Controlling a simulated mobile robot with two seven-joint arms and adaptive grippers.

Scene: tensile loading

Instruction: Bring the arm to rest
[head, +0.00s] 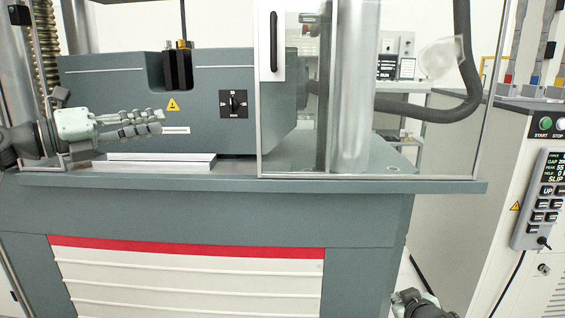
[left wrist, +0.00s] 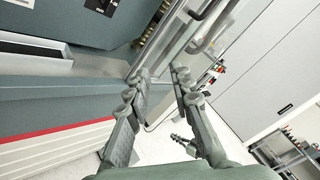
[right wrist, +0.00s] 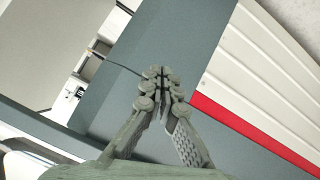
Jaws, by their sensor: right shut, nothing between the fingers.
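My left gripper (head: 158,122) is in front of the grey testing machine (head: 200,100), at the left of the head view, with its fingers pointing right. In the left wrist view its two fingers (left wrist: 160,77) stand apart, with a metal frame edge showing behind them. I see nothing held between them. My right arm shows only in part at the bottom right of the head view. In the right wrist view, the right gripper (right wrist: 160,80) has its fingertips together and is empty, in front of the grey cabinet front.
A clear guard door (head: 330,90) with a black handle (head: 274,42) covers the machine's right part. A light metal plate (head: 155,170) lies on the bed below my left gripper. A control cabinet with a handset (head: 541,200) stands at the right. White panels (head: 185,280) front the base.

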